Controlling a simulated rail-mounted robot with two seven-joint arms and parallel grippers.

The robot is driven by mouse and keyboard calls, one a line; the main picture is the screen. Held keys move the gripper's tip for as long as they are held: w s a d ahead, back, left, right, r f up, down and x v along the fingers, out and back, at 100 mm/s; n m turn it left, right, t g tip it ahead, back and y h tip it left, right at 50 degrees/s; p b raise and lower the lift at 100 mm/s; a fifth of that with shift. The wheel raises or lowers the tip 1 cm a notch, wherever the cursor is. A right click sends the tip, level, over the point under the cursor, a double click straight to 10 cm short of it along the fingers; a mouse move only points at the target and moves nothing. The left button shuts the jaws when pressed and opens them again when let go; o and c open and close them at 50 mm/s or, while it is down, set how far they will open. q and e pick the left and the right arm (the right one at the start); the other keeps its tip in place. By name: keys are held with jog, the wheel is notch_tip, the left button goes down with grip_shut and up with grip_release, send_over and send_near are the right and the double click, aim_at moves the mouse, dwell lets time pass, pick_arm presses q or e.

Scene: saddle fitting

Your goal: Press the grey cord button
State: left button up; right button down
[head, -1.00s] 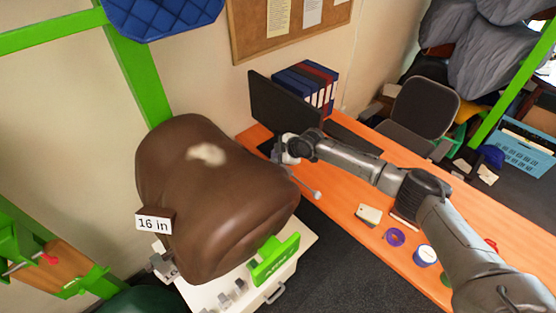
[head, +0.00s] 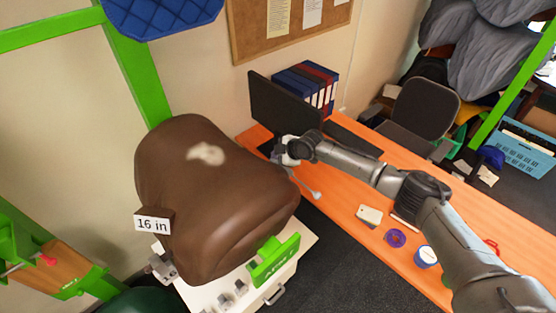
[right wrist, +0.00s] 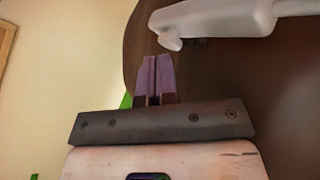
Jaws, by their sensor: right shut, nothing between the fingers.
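No part is clearly marked as the grey cord button. A light grey rounded piece with a small nub (right wrist: 213,18) crosses the top of the right wrist view, just beyond the fingertips. A thin grey rod with a knobbed end (head: 308,188) shows in the head view beside the brown saddle-shaped form (head: 215,200). I cannot tell whether they are one thing. My right gripper (head: 281,156) is by the far right side of the brown form. In the right wrist view its purple fingers (right wrist: 158,60) are together and empty, close below the nub; contact is unclear. My left gripper is out of view.
The brown form, labelled "16 in", stands on a white base with a green part (head: 273,260) in front. An orange desk (head: 345,235) holds a monitor (head: 283,108), folders (head: 305,84), tape (head: 395,238) and a cup. A chair (head: 424,106) stands behind it.

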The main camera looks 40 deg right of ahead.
jog(key=shift+f, duration=0.2)
dwell(0.3)
jog(key=shift+r, duration=0.15)
jog(key=shift+r+p, duration=0.55)
jog(key=shift+r, duration=0.2)
jog(key=shift+r, duration=0.1)
jog(key=shift+r+p, duration=1.8)
jog(key=shift+r, duration=0.7)
